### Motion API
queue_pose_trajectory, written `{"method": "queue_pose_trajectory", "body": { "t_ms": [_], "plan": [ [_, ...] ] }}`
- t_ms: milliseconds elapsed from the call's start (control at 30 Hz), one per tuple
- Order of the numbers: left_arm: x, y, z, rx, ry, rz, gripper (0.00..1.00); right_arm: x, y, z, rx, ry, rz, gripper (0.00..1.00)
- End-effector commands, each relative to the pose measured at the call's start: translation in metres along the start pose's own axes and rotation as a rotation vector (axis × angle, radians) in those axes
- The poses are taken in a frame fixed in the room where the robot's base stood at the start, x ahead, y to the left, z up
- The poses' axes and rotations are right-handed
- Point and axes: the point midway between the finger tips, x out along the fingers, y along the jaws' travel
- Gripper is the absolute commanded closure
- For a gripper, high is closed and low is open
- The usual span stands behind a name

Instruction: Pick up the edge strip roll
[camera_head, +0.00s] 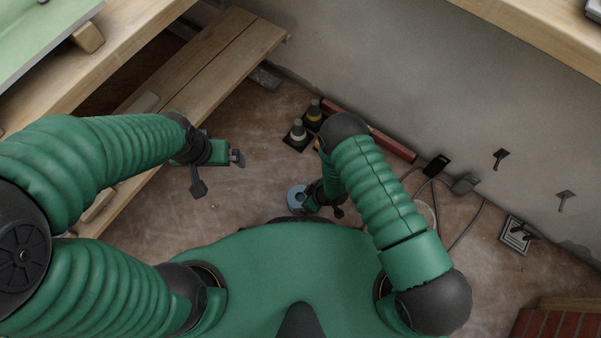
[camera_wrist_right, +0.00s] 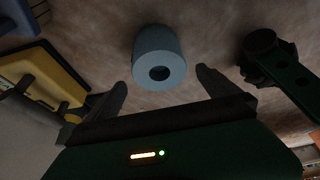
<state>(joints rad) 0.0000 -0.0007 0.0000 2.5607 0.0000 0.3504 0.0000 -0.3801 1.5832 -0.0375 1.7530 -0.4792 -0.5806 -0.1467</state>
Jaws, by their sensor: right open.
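The edge strip roll is a light blue-grey roll (camera_head: 296,198) on the brown floor, just left of my right gripper (camera_head: 325,207) in the head view. In the right wrist view the roll (camera_wrist_right: 159,58) lies ahead of the fingers with its dark centre hole showing. My right gripper (camera_wrist_right: 162,88) is open, with a fingertip to either side below the roll and nothing between them. My left gripper (camera_head: 222,172) is over the floor to the left, away from the roll; I cannot tell whether its jaws are apart.
Two dark bottles (camera_head: 298,132) stand on a black tray by the wall, beside a red bar (camera_head: 395,146). Black plugs and cables (camera_head: 436,166) lie to the right. Wooden planks (camera_head: 215,55) border the upper left. A yellow-and-black object (camera_wrist_right: 45,75) is left of the right gripper.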

Motion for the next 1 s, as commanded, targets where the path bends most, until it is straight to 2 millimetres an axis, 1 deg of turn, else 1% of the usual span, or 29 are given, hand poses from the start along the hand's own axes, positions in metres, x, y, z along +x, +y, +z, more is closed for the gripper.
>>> {"method": "queue_pose_trajectory", "body": {
  "t_ms": [33,100,200,400,467,600,633,700,900,1000],
  "plan": [
    [0.016,0.000,0.004,0.000,0.000,0.000,0.00,0.022,0.000,0.003,-0.002,0.002,0.000,0.00],
    [0.026,0.000,0.006,0.000,0.000,0.000,0.00,0.040,0.000,0.004,-0.001,0.000,0.000,0.00],
    [0.037,0.000,0.009,0.000,0.000,0.000,0.00,0.059,0.001,0.003,0.000,0.000,0.001,0.00],
    [0.046,0.000,0.010,0.000,0.001,0.000,0.00,0.075,0.001,0.002,0.001,-0.001,0.001,0.00],
    [0.054,0.000,0.012,0.000,0.001,0.000,0.00,0.084,0.001,0.003,0.001,-0.001,0.000,0.00],
    [0.079,0.000,0.018,0.000,0.000,0.000,0.00,0.112,0.003,0.005,0.000,0.000,0.000,0.00],
    [0.082,0.000,0.019,0.000,0.000,0.000,0.00,0.117,0.002,0.005,0.000,-0.001,0.000,0.00],
    [0.085,0.000,0.020,0.000,0.000,0.000,0.00,0.122,0.003,0.004,0.000,-0.001,0.000,0.00],
    [0.081,0.000,0.019,0.000,0.001,0.000,0.00,0.119,0.003,0.002,0.000,-0.001,0.000,0.00],
    [0.081,0.000,0.019,0.000,0.001,0.000,0.00,0.119,0.003,0.002,0.000,-0.001,0.000,0.13]
  ]
}}
